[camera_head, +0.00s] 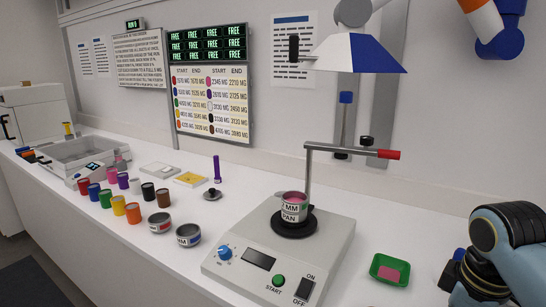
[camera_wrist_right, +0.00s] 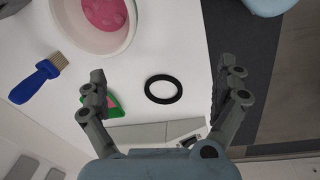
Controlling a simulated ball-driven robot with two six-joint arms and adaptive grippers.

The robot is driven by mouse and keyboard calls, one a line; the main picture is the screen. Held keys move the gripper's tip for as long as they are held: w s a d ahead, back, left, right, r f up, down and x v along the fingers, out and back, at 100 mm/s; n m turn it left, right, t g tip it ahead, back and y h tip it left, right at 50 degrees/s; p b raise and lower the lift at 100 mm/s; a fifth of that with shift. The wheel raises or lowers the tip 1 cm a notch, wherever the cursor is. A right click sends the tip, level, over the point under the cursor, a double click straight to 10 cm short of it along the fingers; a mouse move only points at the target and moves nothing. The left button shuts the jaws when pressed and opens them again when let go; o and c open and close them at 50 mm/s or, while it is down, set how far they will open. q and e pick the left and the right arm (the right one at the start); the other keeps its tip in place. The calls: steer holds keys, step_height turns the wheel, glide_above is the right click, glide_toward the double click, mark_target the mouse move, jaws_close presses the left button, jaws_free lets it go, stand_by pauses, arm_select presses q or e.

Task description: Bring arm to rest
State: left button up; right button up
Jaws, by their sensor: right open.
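My right arm (camera_head: 515,235) comes in at the lower right of the head view, beside the bench's right end; its fingers are not clear there. In the right wrist view my right gripper (camera_wrist_right: 164,82) is open, its two fingers wide apart and nothing held between them. A black ring (camera_wrist_right: 149,92) lies flat on the white bench, appearing between the fingers but apart from them. My left gripper is not in view.
A green dish with pink contents (camera_head: 390,270) sits near my right arm. A hotplate (camera_head: 240,290) carries a pan (camera_head: 291,210). A bowl (camera_wrist_right: 135,30) and blue brush (camera_wrist_right: 38,84) lie near the right gripper. Several jars (camera_head: 118,205) stand left.

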steer(key=s+a+r+m+t, duration=0.15)
steer(key=s+m, duration=0.25)
steer(key=s, duration=0.5)
steer(key=s+a+r+m+t, duration=0.1)
steer(key=s+r+m, duration=0.2)
steer(key=s, duration=0.5)
step_height(320, 180, down, 38)
steer(key=s+d+g+b, duration=0.2)
steer(key=s+d+b, duration=0.1)
steer(key=b, duration=0.8)
steer(key=s+f+b, duration=0.4)
steer(key=s+f, duration=0.5)
steer(key=f, duration=0.2)
steer(key=s+f+b, duration=0.3)
steer(key=s+f, duration=0.6)
steer(key=f, duration=0.3)
steer(key=shift+d+f+m+g+b, duration=0.3)
steer(key=shift+d+m+g+b, duration=0.05)
steer(key=shift+d+m, duration=0.05)
